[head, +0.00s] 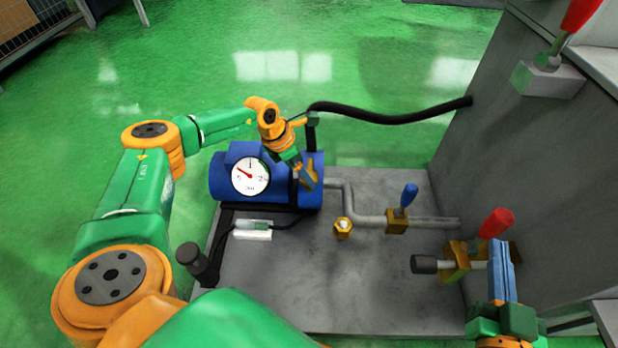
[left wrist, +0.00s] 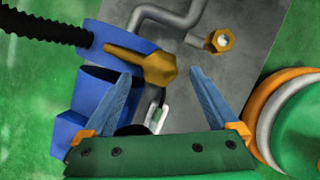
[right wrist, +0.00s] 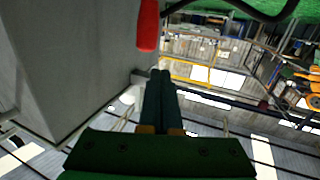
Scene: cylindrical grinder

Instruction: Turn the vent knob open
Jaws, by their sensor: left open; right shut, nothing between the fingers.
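A brass knob with a lever-like arm (left wrist: 150,65) sits by the blue tank (left wrist: 88,92) in the left wrist view; I take it for the vent knob. In the head view it is mostly hidden by my left gripper (head: 306,178), which reaches down at the tank's right end. In the left wrist view, the fingers of the left gripper (left wrist: 161,75) are open, one on each side of the knob. I cannot tell whether they touch it. My right gripper (head: 502,255) is shut and empty, beside the red-handled valve (head: 495,222). Its closed fingers also show in the right wrist view (right wrist: 160,85).
The tank carries a round gauge (head: 250,176). A grey pipe (head: 375,221) runs right to a blue-handled valve (head: 397,220). A brass hex fitting (head: 343,229) stands on the grey plate (head: 340,290). A black hose (head: 390,117) crosses to the machine wall (head: 540,160).

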